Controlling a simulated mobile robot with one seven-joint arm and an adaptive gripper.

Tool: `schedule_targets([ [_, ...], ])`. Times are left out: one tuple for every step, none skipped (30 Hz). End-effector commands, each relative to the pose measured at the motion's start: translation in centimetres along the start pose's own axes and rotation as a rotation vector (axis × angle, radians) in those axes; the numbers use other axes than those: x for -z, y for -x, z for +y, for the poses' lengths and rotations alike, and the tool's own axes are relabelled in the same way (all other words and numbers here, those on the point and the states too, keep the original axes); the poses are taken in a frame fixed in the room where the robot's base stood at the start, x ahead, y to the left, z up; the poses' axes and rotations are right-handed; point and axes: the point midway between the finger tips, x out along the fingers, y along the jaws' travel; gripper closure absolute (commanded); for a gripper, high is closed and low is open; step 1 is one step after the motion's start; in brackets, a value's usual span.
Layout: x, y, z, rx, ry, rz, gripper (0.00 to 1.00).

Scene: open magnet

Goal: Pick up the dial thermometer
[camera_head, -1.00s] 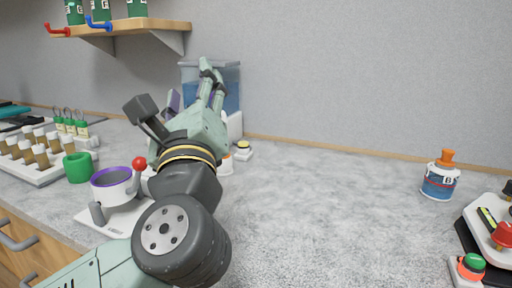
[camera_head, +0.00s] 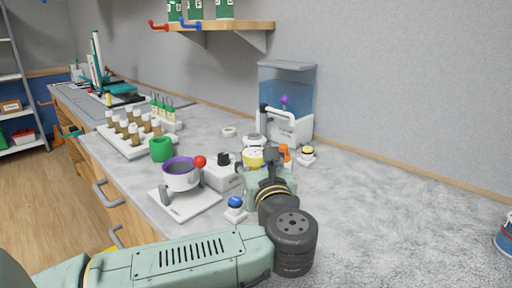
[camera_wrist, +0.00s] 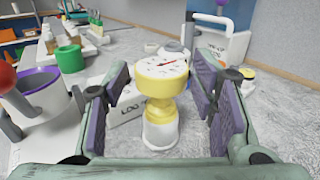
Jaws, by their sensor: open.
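The dial thermometer (camera_wrist: 162,77) has a yellow rim and a white face with a red needle. In the wrist view it stands upright on a white base in the middle, between the two fingers of my gripper (camera_wrist: 163,108). The purple-lined fingers are open, with a gap on each side of it. In the head view the thermometer (camera_head: 252,158) shows just behind my gripper (camera_head: 270,168), which hides part of it.
A white box with lettering (camera_wrist: 125,108) stands close at its left. A pot with a purple rim (camera_head: 181,175), a green cup (camera_head: 160,149) and a vial rack (camera_head: 128,143) are further left. A blue water tank (camera_head: 286,95) stands behind.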

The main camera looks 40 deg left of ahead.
Motion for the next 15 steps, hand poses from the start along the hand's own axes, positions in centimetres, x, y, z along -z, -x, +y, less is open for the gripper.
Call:
schedule_targets([
  [0.1,-0.7,0.0,-0.002,0.001,0.000,0.48],
  [0.1,-1.0,0.0,-0.001,0.001,0.000,0.48],
  [0.2,-1.2,0.0,0.000,0.000,0.000,0.48],
  [0.2,-1.4,0.0,0.001,0.000,0.000,0.48],
  [0.2,-1.5,0.0,0.001,0.000,0.000,0.48],
  [0.2,-1.8,0.0,0.001,0.001,0.000,0.48],
  [0.2,-2.0,0.0,0.000,0.001,0.000,0.48],
  [0.1,-2.2,0.0,0.000,0.001,0.000,0.48],
  [0.1,-2.8,0.0,-0.001,0.002,0.000,0.48],
  [0.0,-3.2,0.0,-0.001,0.002,0.000,0.48],
  [0.0,-3.7,0.0,-0.001,0.002,0.000,0.48],
  [0.1,-4.4,0.0,-0.002,0.001,0.001,0.48],
  [0.0,-4.9,0.0,0.000,0.002,0.000,0.48],
  [0.0,-5.3,0.0,0.000,0.002,0.000,0.48],
  [0.0,-5.9,0.0,-0.001,0.002,0.000,0.48],
])
